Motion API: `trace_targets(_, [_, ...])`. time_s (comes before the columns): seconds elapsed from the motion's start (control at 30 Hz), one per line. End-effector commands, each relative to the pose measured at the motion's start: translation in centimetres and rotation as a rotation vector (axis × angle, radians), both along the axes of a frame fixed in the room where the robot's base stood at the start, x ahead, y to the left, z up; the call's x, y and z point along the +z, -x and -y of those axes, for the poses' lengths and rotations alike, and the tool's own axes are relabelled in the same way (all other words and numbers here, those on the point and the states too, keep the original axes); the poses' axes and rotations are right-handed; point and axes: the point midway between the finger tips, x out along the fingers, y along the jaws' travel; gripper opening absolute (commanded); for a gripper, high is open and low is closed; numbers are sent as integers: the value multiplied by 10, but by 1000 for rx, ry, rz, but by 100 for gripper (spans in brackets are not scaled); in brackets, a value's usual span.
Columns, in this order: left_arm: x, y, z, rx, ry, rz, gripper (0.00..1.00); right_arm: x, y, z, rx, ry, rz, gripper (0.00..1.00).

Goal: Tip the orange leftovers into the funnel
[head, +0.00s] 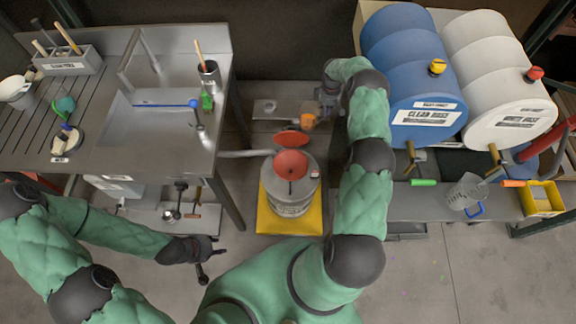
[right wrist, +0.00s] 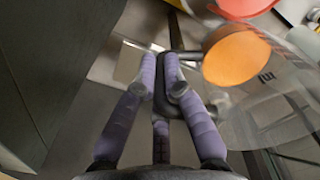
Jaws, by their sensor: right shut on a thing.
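The red funnel (head: 291,170) sits on top of a grey metal drum (head: 290,207), with a red oval piece like a raised lid (head: 291,139) behind it. My right gripper (head: 327,101) is beyond the drum in the head view. It is shut on the dark handle of a clear measuring jug, whose orange contents (head: 309,122) show beside it. In the right wrist view the fingers (right wrist: 168,75) close on the handle and the clear jug (right wrist: 275,85) holds orange liquid. A red edge shows at the top there. My left gripper (head: 215,250) is empty, fingers spread, beside the sink bench.
The drum stands on a yellow platform (head: 276,222). The sink bench (head: 170,130) is at left.

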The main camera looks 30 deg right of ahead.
Motion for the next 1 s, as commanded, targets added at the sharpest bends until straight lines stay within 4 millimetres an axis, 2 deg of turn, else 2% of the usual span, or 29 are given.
trace_targets(0.27, [5, 0, 0, 0, 0, 0, 40, 3, 0, -1, -3, 5, 1, 0])
trace_targets(0.37, [14, 0, 0, 0, 0, 0, 40, 8, 1, -2, -4, 24, 8, 0])
trace_targets(0.53, [42, 0, 0, 0, 0, 0, 40, 21, 3, -7, -1, 80, 33, 0])
trace_targets(0.7, [54, 0, 0, 0, 0, 0, 40, 27, 5, -12, -1, 158, 65, 0])
trace_targets(0.87, [38, 0, 0, 0, 0, 0, 40, 21, 8, -19, -1, 232, 95, 0])
trace_targets(1.0, [10, 0, 0, 0, 0, 0, 40, 20, 10, -24, -3, 298, 122, 0])
